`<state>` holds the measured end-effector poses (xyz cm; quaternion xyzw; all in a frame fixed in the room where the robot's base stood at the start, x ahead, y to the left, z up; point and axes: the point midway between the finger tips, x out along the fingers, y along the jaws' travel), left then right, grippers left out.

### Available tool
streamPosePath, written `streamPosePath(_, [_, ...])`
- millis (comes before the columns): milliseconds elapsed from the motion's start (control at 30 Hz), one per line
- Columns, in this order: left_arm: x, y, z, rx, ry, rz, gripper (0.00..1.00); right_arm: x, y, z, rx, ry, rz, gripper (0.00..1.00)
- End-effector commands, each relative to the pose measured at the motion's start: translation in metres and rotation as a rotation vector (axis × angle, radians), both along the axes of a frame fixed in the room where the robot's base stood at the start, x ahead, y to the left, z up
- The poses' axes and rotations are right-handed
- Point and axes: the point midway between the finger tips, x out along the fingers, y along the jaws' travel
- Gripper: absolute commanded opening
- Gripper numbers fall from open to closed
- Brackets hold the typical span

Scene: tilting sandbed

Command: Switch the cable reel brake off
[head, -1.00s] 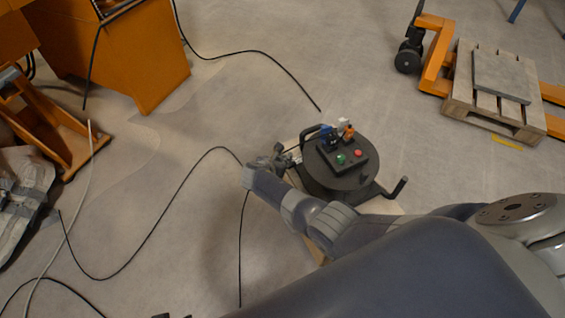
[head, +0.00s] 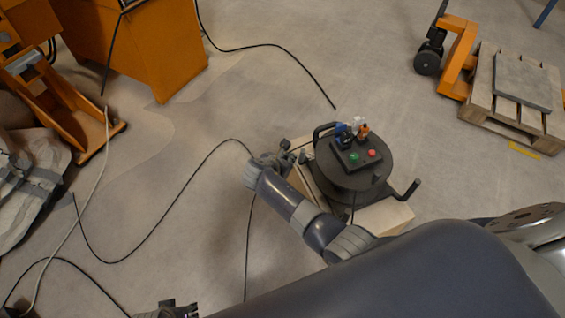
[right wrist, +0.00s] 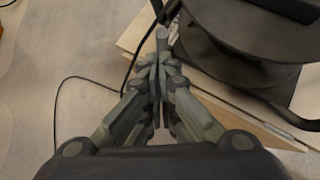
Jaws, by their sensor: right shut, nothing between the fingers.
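The black cable reel (head: 339,178) stands on a pale wooden box. A dark control box (head: 345,162) on its top carries a green button (head: 353,158) and a red button (head: 372,154). Blue and orange-white fittings stand behind the buttons. I cannot tell which part is the brake. My right gripper (head: 285,148) is shut and empty, just left of the reel. In the right wrist view, its closed fingers (right wrist: 160,50) are left of the reel's dark drum (right wrist: 240,65). Part of my left gripper (head: 178,308) shows at the bottom edge; its fingers are unclear.
The wooden box (head: 385,217) sticks out beneath the reel. Black cables (head: 165,210) lie on the floor at left. An orange cabinet (head: 150,50) stands at the upper left. A pallet (head: 490,105) with an orange pallet truck (head: 458,70) is at the upper right.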

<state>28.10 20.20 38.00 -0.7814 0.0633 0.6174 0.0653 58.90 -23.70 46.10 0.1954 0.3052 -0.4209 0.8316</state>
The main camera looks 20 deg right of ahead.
Motion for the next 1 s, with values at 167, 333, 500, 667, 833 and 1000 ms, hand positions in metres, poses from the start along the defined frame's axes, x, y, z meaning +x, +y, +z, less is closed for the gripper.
streamPosePath(167, [0.0,0.0,0.0,0.0,0.001,0.0,0.43,-0.014,0.018,0.019,0.002,-0.001,0.0,0.0])
streamPosePath(333, [-0.001,0.0,0.0,0.0,0.001,0.0,0.43,-0.024,0.031,0.034,0.001,0.001,0.001,0.0])
streamPosePath(500, [-0.001,0.0,0.0,0.0,0.001,0.0,0.43,-0.028,0.035,0.04,0.001,0.001,0.0,0.0])
streamPosePath(667, [-0.001,0.0,0.0,0.0,0.001,0.0,0.43,-0.028,0.036,0.041,0.001,0.001,0.0,0.0])
streamPosePath(833, [-0.001,0.0,0.0,0.0,0.001,0.0,0.43,-0.028,0.036,0.041,0.001,0.001,0.0,0.0])
streamPosePath(1000, [-0.001,0.0,0.0,0.0,0.001,0.0,0.43,-0.028,0.036,0.041,0.0,0.0,0.0,0.0])
